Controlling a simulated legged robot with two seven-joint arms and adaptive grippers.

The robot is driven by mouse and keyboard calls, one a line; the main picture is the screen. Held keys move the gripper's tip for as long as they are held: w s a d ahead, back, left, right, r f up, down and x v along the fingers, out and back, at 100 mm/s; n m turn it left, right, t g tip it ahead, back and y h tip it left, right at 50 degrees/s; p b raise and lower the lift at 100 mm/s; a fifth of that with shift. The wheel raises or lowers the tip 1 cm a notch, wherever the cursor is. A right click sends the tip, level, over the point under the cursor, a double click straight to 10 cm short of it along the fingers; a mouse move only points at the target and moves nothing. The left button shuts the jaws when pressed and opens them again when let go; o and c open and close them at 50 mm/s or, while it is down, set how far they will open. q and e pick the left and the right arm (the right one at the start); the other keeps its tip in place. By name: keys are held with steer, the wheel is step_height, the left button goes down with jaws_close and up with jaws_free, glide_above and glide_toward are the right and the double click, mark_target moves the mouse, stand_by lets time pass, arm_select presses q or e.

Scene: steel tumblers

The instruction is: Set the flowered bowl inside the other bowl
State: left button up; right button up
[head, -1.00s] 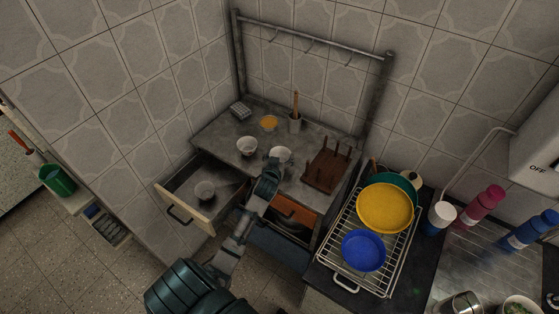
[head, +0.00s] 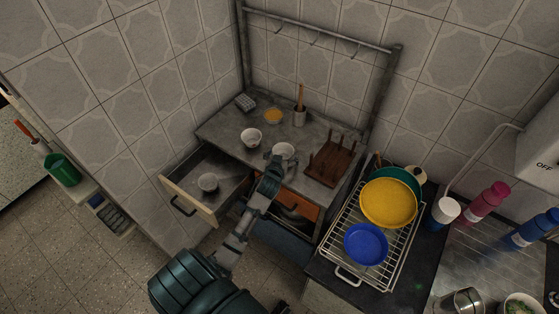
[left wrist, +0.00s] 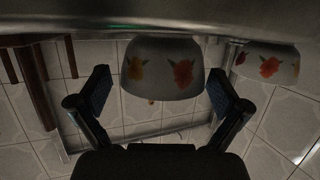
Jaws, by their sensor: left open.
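A white bowl with orange and red flowers (left wrist: 162,70) stands between the fingers of my left gripper (left wrist: 158,82) in the left wrist view, which is upside down. The fingers are open on either side of it, with gaps showing. In the head view this bowl (head: 285,150) is on the grey worktop, partly hidden by my left gripper (head: 276,160). A second flowered bowl (head: 251,136) stands to its left; it also shows in the left wrist view (left wrist: 270,63). My right gripper is not in view.
The open drawer (head: 186,203) juts out below the worktop. A wooden peg rack (head: 330,163) stands right of the near bowl. Behind are a small yellow-filled dish (head: 273,116) and a utensil cup (head: 299,117). A wire rack with yellow (head: 388,203) and blue (head: 366,244) dishes is right.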

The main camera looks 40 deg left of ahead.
arm_select(q)
steer(key=v, duration=1.1)
steer(key=shift+p, duration=0.4)
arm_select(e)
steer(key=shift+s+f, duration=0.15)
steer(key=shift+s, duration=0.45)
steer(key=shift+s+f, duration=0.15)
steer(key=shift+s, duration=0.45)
arm_select(q)
steer(key=shift+a, duration=0.15)
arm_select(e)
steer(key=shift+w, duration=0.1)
